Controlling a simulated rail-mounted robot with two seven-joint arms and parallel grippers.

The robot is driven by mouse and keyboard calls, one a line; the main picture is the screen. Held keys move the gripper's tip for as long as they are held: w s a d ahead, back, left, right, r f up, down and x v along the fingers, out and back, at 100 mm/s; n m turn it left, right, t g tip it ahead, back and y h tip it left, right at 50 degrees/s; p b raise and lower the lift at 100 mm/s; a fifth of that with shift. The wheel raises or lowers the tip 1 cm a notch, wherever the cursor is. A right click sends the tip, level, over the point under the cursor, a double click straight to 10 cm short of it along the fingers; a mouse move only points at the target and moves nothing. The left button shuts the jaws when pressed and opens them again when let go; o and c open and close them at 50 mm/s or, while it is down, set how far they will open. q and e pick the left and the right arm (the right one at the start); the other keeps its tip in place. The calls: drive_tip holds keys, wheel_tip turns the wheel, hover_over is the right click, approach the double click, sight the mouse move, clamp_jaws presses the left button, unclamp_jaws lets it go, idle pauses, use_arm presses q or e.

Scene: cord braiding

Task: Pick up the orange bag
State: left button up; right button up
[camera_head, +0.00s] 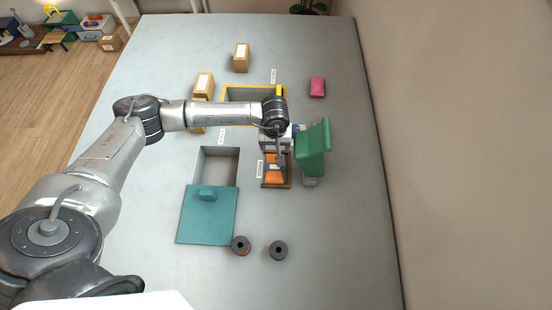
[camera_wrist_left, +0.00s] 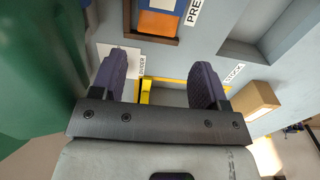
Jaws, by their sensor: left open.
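The orange bag (camera_head: 274,180) lies in a small dark-framed tray (camera_head: 276,187) in the head view, partly hidden by my left gripper. In the left wrist view an orange surface (camera_wrist_left: 158,23) with a blue patch shows inside the tray's brown frame at the top. My left gripper (camera_head: 277,163) is over the far part of the tray in the head view. In the left wrist view its two dark fingers (camera_wrist_left: 163,85) are spread with nothing held between them. My right gripper is not in view.
A green upright part (camera_head: 313,149) stands close right of the tray. A yellow-rimmed bin (camera_head: 240,88) lies behind. A grey bin (camera_head: 218,153) with a teal lid (camera_head: 206,222) is left. A pink bag (camera_head: 317,86) and two dark spools (camera_head: 278,250) lie apart.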

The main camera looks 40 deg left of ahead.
use_arm(q)
drive_tip(key=b, duration=0.1)
hover_over(275, 167)
wheel_tip(275, 167, down, 6)
drive_tip(key=shift+f, duration=0.25)
drive_tip(key=shift+w+a+f, duration=0.15)
drive_tip(key=shift+f, duration=0.3)
drive_tip(key=shift+f+b, duration=0.45)
drive_tip(key=shift+f, duration=0.05)
drive_tip(key=f, duration=0.1)
drive_tip(key=f+b, duration=0.1)
drive_tip(key=f, duration=0.2)
drive_tip(key=shift+s+f, duration=0.25)
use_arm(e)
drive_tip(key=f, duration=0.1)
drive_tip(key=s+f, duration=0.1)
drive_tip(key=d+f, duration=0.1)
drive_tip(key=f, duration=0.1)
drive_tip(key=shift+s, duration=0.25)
use_arm(q)
drive_tip(key=shift+c, duration=0.4)
drive_tip(key=shift+w, duration=0.1)
drive_tip(key=shift+c, duration=0.7)
drive_tip(key=c, duration=0.4)
